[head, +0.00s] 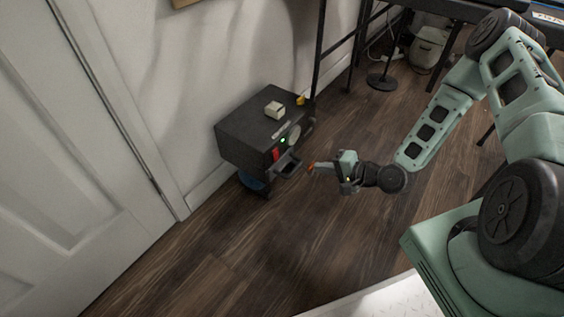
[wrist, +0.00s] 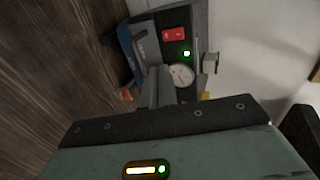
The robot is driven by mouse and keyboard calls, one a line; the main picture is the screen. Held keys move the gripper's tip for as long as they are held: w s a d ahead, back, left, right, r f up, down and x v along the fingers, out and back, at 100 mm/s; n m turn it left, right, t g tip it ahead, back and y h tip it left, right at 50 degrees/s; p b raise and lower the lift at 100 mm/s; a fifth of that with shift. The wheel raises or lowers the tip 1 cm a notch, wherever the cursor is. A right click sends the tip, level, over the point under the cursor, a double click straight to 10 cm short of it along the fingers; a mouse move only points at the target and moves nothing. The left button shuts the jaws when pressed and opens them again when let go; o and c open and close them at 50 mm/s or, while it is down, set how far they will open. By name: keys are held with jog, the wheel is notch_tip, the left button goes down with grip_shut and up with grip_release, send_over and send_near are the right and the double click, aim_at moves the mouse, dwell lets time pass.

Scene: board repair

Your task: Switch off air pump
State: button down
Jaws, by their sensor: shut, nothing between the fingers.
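The air pump (head: 245,130) is a dark box by the wall, with a lit green light (head: 283,140), a red switch (head: 276,155), a round gauge and a front handle. In the wrist view the red switch (wrist: 174,34) sits near the green light (wrist: 187,54) and the gauge (wrist: 181,74). My gripper (head: 312,167) is shut and empty, just in front of the pump's front face, to the right of the handle. In the wrist view its fingers (wrist: 158,84) point at the panel, below the switch. I cannot tell whether they touch anything.
A small pale box (head: 275,110) lies on top of the pump. A white door (head: 70,150) stands at the left. A dark metal rack (head: 320,50) rises behind the pump, with a light bin (head: 428,48) farther back. The wooden floor (head: 230,250) in front is clear.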

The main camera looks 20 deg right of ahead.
aim_at(278, 158)
dwell(0.4)
jog(key=b+x, duration=0.2)
jog(key=x, duration=0.2)
jog(key=b+x, duration=0.2)
jog(key=x, duration=0.2)
jog(key=b+x, duration=0.2)
jog(key=x, duration=0.3)
jog(key=shift+w+a+r, duration=0.1)
jog(key=shift+w+r, duration=0.05)
jog(key=shift+r, duration=0.25)
jog(key=shift+w+a, duration=0.25)
jog(key=shift+w, duration=0.1)
